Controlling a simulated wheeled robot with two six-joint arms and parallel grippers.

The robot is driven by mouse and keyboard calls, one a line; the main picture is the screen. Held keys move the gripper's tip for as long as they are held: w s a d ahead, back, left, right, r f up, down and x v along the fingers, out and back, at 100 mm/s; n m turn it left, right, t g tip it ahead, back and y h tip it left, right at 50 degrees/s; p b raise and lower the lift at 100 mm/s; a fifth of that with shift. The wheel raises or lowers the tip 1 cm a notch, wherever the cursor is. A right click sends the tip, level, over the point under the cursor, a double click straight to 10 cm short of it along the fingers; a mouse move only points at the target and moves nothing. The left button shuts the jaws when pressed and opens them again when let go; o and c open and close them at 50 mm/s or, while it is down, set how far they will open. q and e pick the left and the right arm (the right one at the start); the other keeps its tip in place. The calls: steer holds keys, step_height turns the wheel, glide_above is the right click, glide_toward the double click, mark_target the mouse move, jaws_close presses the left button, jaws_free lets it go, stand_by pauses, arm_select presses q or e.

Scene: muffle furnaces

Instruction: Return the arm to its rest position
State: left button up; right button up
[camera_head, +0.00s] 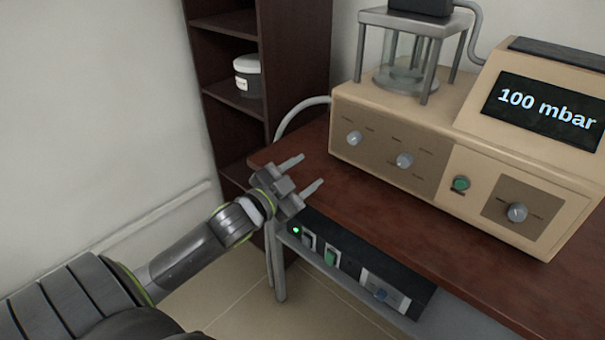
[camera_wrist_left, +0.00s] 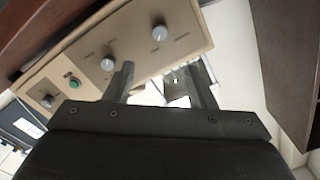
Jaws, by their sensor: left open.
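My left gripper (camera_head: 306,173) is open and empty. In the head view its two fingers are apart and point right, above the left front edge of the wooden table (camera_head: 390,208). It is left of the beige control unit (camera_head: 392,150) and apart from its knobs. In the left wrist view both fingers (camera_wrist_left: 162,85) show with nothing between them, and the beige panel (camera_wrist_left: 130,40) lies beyond. My right gripper is not in view.
A black switch box (camera_head: 345,268) with a green light sits under the tabletop. The display (camera_head: 545,110) reads 100 mbar. Floor (camera_head: 240,300) is clear below the arm.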

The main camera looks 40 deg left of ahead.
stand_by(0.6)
